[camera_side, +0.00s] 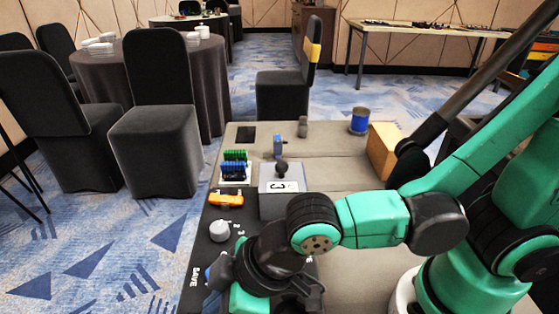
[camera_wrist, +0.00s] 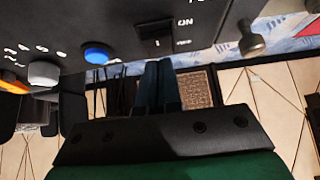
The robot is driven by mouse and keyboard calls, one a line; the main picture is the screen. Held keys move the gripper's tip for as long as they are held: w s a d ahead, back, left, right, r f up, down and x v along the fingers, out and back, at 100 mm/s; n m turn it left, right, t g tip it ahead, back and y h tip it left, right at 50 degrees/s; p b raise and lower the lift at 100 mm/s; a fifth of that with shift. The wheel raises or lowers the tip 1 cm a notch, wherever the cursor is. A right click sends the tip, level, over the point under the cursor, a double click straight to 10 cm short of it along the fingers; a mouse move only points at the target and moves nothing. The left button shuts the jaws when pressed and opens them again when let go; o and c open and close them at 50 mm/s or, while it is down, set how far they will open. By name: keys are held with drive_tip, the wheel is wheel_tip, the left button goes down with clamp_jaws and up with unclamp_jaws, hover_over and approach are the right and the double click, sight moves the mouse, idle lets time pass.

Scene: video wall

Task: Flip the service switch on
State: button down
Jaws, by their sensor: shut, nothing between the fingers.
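A small black switch (camera_wrist: 156,42) sits on the dark control panel (camera_wrist: 115,22) in the wrist view, beside a white ON mark and a second, fainter mark. Its lever position is too dark to tell. My gripper (camera_wrist: 158,64) is shut and empty, with its fingertips close to the panel just below the switch; contact cannot be told. In the side view my wrist and gripper hang over the near end of the panel (camera_side: 212,254) and hide the switch.
A blue button (camera_wrist: 97,53), a pale knob (camera_wrist: 43,73) and an orange switch (camera_wrist: 12,84) lie left of my fingers; a metallic knobbed lever (camera_wrist: 250,40) is to the right. A grey box (camera_side: 282,202), blue spool (camera_side: 359,121) and wooden block (camera_side: 384,148) stand farther back on the table.

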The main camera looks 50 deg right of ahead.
drive_tip(key=shift+s+d+f, duration=0.1)
drive_tip(key=shift+f, duration=0.5)
drive_tip(key=shift+s+d+f, duration=0.1)
drive_tip(key=shift+f, duration=0.3)
drive_tip(key=shift+r, duration=0.15)
drive_tip(key=shift+r, duration=0.7)
drive_tip(key=shift+r, duration=0.15)
drive_tip(key=shift+v, duration=2.65)
